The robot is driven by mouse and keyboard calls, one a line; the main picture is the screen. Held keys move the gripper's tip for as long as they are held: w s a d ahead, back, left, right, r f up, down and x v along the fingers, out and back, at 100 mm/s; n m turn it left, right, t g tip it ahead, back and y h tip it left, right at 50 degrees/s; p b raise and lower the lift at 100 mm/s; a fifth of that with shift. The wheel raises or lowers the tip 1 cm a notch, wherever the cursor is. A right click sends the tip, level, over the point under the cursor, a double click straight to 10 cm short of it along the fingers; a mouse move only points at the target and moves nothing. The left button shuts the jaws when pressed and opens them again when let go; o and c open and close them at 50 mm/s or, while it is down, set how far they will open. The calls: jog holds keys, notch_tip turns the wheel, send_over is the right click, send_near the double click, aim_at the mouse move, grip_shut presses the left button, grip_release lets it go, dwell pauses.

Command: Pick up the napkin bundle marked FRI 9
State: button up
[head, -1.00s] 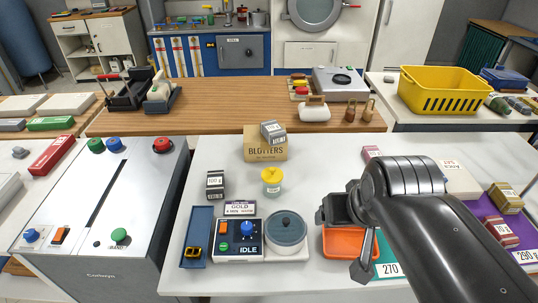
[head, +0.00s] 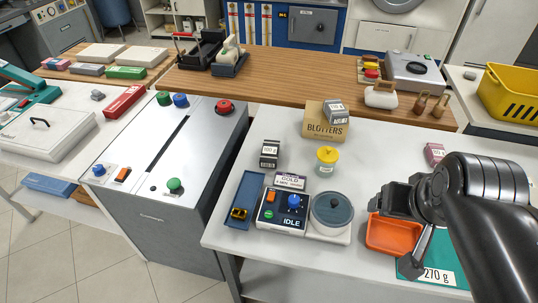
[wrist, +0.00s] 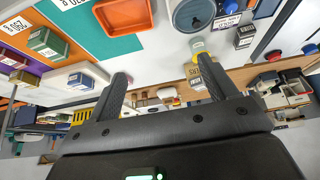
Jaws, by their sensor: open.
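I can read no FRI 9 mark in either view, and I cannot pick out a napkin bundle with certainty. My gripper (head: 408,225) is over the right part of the white table, by the orange tray (head: 382,248). In the wrist view my gripper (wrist: 163,84) shows two dark fingers spread apart, with nothing held between them.
A control box marked IDLE (head: 272,222) and a round lidded pot (head: 332,208) stand on the white table. A blotters box (head: 326,128) and yellow-lidded jar (head: 326,168) stand behind. A grey machine (head: 150,215) is at left; a yellow basket (head: 505,95) is at right.

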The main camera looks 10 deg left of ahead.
jog(key=shift+o, duration=0.4)
jog(key=n+g, duration=0.1)
send_over(270, 150)
jog(key=s+d, duration=0.1)
jog(key=s, duration=0.4)
notch_tip(270, 150, down, 18)
jog(key=shift+w+f, duration=0.15)
jog(key=shift+w+a+f, duration=0.1)
jog(key=shift+a+f, duration=0.05)
jog(key=shift+f, duration=0.15)
jog(key=x, duration=0.5)
jog(key=shift+w+a+f, duration=0.1)
jog(key=shift+a+f, duration=0.05)
jog(key=shift+f, duration=0.1)
jog(key=shift+w+a+x, duration=0.15)
jog(key=shift+x, duration=1.15)
jog(key=shift+w+a+x, duration=0.1)
jog(key=shift+a+x, duration=0.05)
jog(key=shift+x, duration=1.1)
jog(key=shift+r, duration=0.15)
